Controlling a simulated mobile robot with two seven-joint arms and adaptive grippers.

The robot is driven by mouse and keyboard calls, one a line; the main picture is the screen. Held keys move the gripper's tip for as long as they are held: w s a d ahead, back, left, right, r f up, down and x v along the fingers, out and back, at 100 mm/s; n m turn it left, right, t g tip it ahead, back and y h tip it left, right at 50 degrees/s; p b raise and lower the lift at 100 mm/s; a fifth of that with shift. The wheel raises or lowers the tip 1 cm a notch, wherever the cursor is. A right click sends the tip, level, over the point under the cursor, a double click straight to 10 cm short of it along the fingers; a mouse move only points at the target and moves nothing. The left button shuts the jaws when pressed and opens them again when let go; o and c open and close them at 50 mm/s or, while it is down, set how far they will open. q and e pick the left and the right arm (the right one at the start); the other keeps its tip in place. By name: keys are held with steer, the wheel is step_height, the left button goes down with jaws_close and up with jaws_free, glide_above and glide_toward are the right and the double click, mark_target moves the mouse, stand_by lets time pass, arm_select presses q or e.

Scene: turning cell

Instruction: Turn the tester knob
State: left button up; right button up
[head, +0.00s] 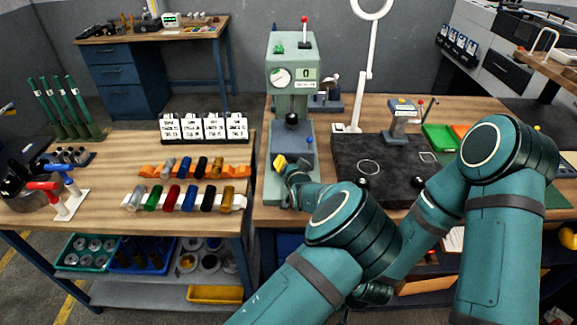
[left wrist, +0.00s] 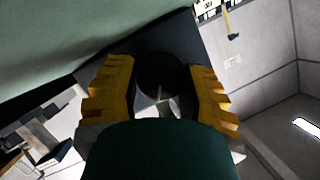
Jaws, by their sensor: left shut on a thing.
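The hardness tester (head: 280,75) is a grey-green upright machine with a round dial, a display reading 0 and a red-balled lever on top. My left gripper (head: 291,163) is at the front of its base. In the left wrist view, its yellow fingers (left wrist: 165,88) are shut around a dark round knob (left wrist: 160,72), which looks like the tester knob. The gripper hides this knob in the head view, so I cannot tell its turn angle. My right arm crosses the right side, and its gripper is not clearly visible.
A dark stone plate (head: 385,175) lies right of the tester, with a small stand (head: 403,115) at its back. Coloured cylinders (head: 182,198) sit on racks on the left table. A white ring lamp (head: 371,60) rises behind. My arms crowd the front right.

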arm_select(q)
steer(key=shift+r, duration=0.1)
steer(key=o, duration=1.2)
steer(key=shift+w, duration=0.1)
